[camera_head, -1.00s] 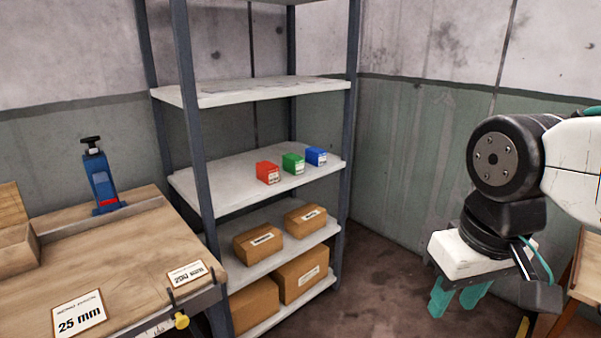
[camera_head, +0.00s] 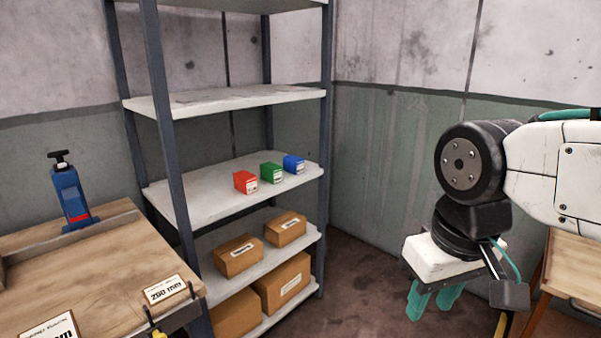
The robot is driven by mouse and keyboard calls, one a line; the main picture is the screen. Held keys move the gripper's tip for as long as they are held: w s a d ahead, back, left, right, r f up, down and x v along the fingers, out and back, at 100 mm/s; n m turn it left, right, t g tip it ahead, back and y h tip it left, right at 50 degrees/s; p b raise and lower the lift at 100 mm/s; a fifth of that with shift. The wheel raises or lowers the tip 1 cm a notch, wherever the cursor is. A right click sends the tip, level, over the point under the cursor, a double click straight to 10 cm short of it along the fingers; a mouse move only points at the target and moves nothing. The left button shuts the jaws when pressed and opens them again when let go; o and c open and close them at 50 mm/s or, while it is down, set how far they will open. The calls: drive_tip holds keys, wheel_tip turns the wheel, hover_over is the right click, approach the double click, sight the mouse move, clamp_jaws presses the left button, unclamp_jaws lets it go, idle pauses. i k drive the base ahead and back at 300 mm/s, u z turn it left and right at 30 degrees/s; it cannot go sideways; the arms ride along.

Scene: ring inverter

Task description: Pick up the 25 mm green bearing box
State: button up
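The green bearing box (camera_head: 271,173) stands on the middle white shelf (camera_head: 205,205) of the rack, between a red box (camera_head: 245,182) on its left and a blue box (camera_head: 293,164) on its right. Its label is too small to read. My gripper (camera_head: 432,302) hangs at the right, pointing down, well apart from the rack and lower than the green box. Its two teal fingers are spread with a gap between them, and nothing shows in it.
A wooden workbench (camera_head: 95,268) with a blue tool (camera_head: 70,195) and a "200 mm" card (camera_head: 165,289) fills the lower left. Cardboard boxes (camera_head: 238,257) sit on the lower shelves. Rack posts (camera_head: 170,140) frame the shelf. A wooden surface (camera_head: 575,265) is at the right edge.

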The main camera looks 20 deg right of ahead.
sight(272, 173)
drive_tip(key=z, duration=0.25)
drive_tip(key=i, duration=0.75)
drive_tip(key=z, duration=0.4)
drive_tip(key=i, duration=1.15)
